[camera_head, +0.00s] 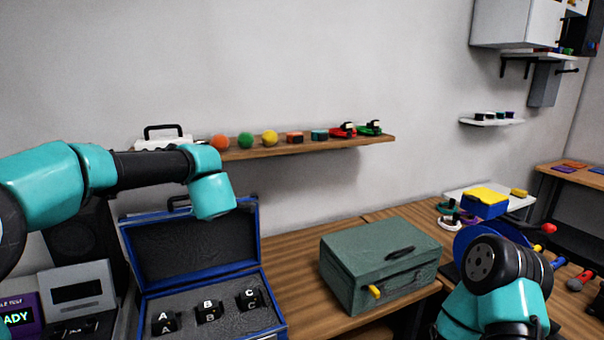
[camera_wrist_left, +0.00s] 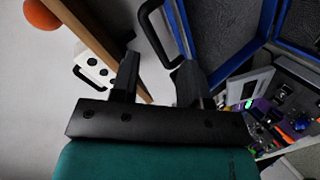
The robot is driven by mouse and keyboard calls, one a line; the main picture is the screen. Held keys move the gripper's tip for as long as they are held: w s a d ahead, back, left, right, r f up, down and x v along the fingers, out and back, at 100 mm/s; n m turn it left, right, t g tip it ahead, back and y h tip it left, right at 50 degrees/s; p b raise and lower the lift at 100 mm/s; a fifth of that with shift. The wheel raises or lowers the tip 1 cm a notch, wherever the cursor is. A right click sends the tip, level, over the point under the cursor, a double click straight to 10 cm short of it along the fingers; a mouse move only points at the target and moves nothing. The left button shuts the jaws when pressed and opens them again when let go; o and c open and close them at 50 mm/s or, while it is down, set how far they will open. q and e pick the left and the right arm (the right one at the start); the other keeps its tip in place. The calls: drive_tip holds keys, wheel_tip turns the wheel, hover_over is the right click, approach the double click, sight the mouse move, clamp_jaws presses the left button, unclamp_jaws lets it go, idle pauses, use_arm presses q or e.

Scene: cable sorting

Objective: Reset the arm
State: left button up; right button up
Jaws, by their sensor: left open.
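My left arm (camera_head: 150,165) reaches in from the left in the head view, above an open blue case, and its gripper fingers cannot be made out there. In the left wrist view my left gripper (camera_wrist_left: 158,78) is open, with nothing visible between its two black fingers. A shelf edge and a black handle show beyond the fingers. My right arm (camera_head: 495,280) shows at the lower right in the head view, and its gripper is out of view.
The open blue case (camera_head: 195,240) holds black blocks marked A, B and C. A closed green box (camera_head: 370,255) stands on the table. A wall shelf (camera_head: 300,147) carries coloured balls and small items. A blue and yellow box (camera_head: 485,205) sits at the right. Bare tabletop shows between the cases.

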use_arm(q)
drive_tip(key=s+d+f+m+g+h, duration=0.1)
drive_tip(key=s+d+f+m+h, duration=0.5)
drive_tip(key=d+f+m, duration=0.35)
drive_tip(key=s+d+f+m+g+h, duration=0.2)
drive_tip(key=s+d+f+m+h, duration=0.3)
drive_tip(key=d+f+m, duration=0.45)
drive_tip(key=s+a+f+n+g, duration=0.1)
drive_tip(key=s+a+f, duration=0.4)
drive_tip(key=f, duration=0.6)
drive_tip(key=s+a+f+n+g+y, duration=0.1)
drive_tip(key=s+a+f+g, duration=0.3)
drive_tip(key=s+f, duration=0.6)
drive_tip(key=s+a+f+n+g, duration=0.2)
drive_tip(key=s+a+f, duration=0.5)
drive_tip(key=f, duration=0.6)
drive_tip(key=shift+s+a+f+n+g+y, duration=0.2)
drive_tip(key=shift+a+f+n+g+y, duration=0.1)
drive_tip(key=shift+a+f+g, duration=0.1)
